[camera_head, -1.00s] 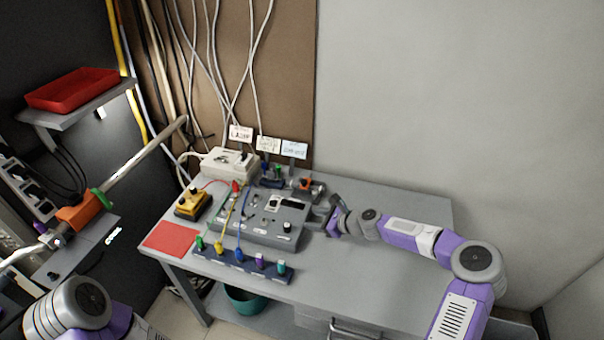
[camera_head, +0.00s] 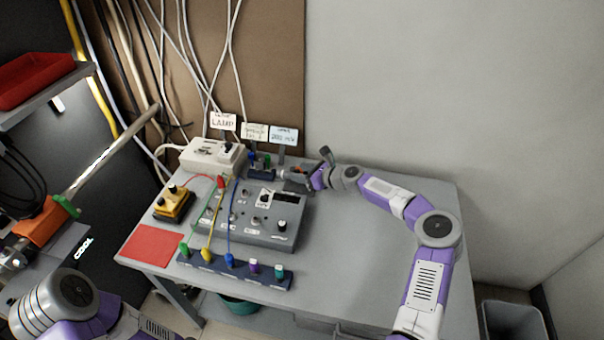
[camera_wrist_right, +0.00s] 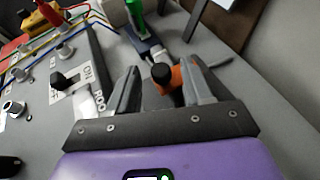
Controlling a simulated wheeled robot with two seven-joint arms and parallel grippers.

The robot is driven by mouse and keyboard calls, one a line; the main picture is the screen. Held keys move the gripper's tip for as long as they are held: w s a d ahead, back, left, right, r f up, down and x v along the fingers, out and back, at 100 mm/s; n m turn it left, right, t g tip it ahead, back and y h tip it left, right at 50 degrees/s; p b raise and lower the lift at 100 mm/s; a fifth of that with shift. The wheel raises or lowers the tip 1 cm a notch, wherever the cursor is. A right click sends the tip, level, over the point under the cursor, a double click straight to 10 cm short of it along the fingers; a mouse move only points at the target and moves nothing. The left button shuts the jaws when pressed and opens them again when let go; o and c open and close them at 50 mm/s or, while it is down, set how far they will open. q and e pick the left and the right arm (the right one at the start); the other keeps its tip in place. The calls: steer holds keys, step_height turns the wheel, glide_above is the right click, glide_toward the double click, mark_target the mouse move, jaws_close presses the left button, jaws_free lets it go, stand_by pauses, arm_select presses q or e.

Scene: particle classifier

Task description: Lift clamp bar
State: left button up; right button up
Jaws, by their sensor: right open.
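A small orange clamp (camera_wrist_right: 177,77) with a black round knob (camera_wrist_right: 161,73) on it sits between the fingers of my right gripper in the right wrist view. I take it as the clamp with the bar; the bar itself is not clearly made out. My right gripper (camera_head: 292,175) is open, with one grey finger on each side of the orange part. In the head view, the gripper hides most of the clamp, at the back of the table right of the plugs. Whether the fingers touch it is not clear. My left arm shows at lower left, its gripper out of view.
A grey control box (camera_head: 262,226) stands left and in front of my right gripper. A plug strip (camera_head: 215,268) lies at the front, and a white box (camera_head: 203,158) stands at the back. Label signs (camera_head: 284,135) stand close behind the gripper. The table's right side (camera_head: 350,250) is clear.

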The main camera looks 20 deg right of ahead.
steer(key=shift+w, duration=0.1)
jaws_close()
stand_by(0.4)
